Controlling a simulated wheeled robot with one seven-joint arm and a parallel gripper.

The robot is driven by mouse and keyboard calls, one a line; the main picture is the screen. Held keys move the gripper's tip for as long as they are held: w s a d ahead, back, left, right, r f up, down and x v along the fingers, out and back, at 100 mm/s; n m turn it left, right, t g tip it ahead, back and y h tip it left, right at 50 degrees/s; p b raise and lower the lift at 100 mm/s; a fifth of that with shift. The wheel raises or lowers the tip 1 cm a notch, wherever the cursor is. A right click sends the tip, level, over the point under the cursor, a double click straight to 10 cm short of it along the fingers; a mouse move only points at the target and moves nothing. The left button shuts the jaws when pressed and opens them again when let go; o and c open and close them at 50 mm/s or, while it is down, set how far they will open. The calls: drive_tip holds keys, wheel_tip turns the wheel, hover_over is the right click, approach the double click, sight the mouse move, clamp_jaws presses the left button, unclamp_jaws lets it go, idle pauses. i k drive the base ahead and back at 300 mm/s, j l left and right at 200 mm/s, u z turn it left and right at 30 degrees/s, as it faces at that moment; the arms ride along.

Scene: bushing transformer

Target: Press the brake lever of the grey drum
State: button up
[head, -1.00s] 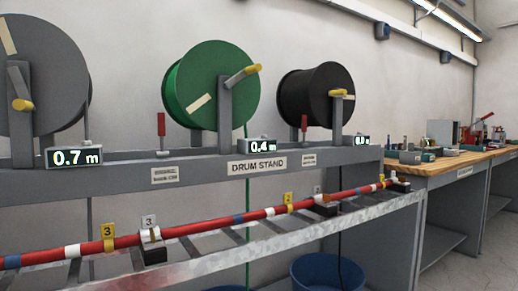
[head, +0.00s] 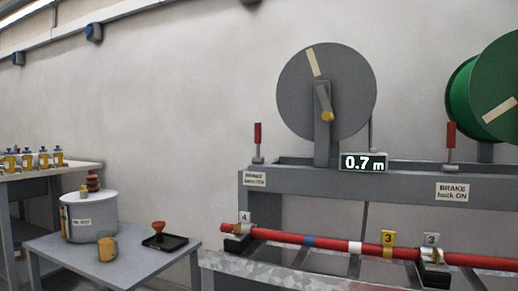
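The grey drum (head: 350,88) stands on the drum stand (head: 400,185) at the right of the head view, with a yellow-ended crank (head: 326,112) at its centre. A display (head: 364,162) at its foot reads 0.7 m. A brake lever with a red handle (head: 257,135) stands upright to the left of the grey drum, above a small brake label (head: 255,179). A second red-handled lever (head: 451,137) stands upright to its right, near the green drum (head: 488,90), above a label reading "BRAKE back ON" (head: 452,191). My gripper is not in view.
A red cable (head: 330,243) with numbered tags lies along a metal rack below the stand. Another bench is at the far left.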

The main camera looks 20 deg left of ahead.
sight(257, 160)
drive_tip(key=i+j, duration=0.1)
drive_tip(key=j, duration=0.35)
drive_tip(key=i+j, duration=0.15)
drive_tip(key=j, duration=0.35)
drive_tip(key=i+j, duration=0.1)
drive_tip(key=j, duration=0.35)
drive_tip(key=i+j, duration=0.1)
drive_tip(key=j, duration=0.35)
drive_tip(key=i+j, duration=0.15)
drive_tip(key=j, duration=0.3)
drive_tip(key=i+j, duration=0.1)
drive_tip(key=j, duration=0.4)
drive_tip(key=i+j, duration=0.15)
drive_tip(key=j, duration=0.3)
